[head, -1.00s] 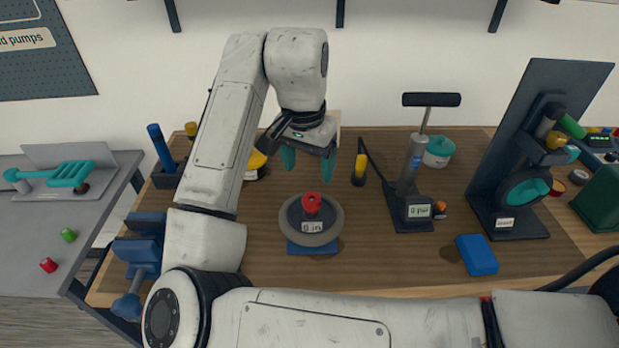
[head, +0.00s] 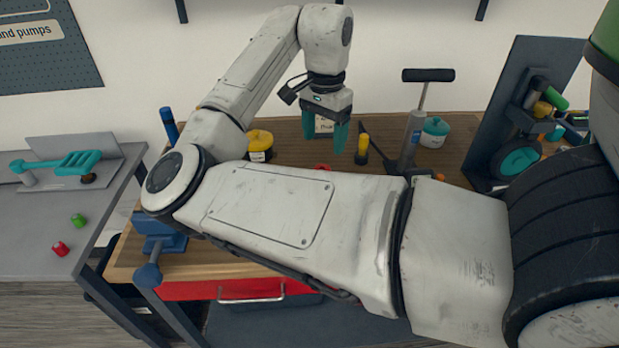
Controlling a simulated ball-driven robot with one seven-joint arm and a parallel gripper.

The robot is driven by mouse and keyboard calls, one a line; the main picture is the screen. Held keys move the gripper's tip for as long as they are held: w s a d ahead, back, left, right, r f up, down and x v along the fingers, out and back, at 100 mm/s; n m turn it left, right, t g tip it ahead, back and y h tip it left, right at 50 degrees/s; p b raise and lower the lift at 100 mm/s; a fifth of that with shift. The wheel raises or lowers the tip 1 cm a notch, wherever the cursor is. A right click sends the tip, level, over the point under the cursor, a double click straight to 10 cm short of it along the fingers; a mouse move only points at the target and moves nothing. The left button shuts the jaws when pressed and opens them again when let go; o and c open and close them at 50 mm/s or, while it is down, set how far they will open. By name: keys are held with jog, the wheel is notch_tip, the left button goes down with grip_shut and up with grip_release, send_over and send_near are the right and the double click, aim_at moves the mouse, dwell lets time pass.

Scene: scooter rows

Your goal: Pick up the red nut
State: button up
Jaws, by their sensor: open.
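A small red nut-like piece (head: 61,249) lies on the grey side table (head: 40,215) at the left, near a green one (head: 78,220). Another red piece (head: 323,167) stands on the wooden bench; only its top shows above my arm link, which hides the round disc under it. I cannot tell from the picture which is the red nut. My gripper (head: 325,131), with teal fingers, hangs above the bench, pointing down, open and empty. It is above and apart from the bench's red piece and far right of the side table's red piece.
On the wooden bench (head: 230,268) stand a yellow-lidded jar (head: 260,146), a hand pump (head: 415,135), a teal-lidded pot (head: 434,132) and a dark upright stand (head: 500,115). A blue vise (head: 157,240) is at the left front. My forearm covers the bench's middle.

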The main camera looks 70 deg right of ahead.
aim_at(322, 167)
notch_tip(322, 167, down, 9)
jog(key=shift+p, duration=0.6)
jog(key=shift+c, duration=0.5)
jog(key=c, duration=1)
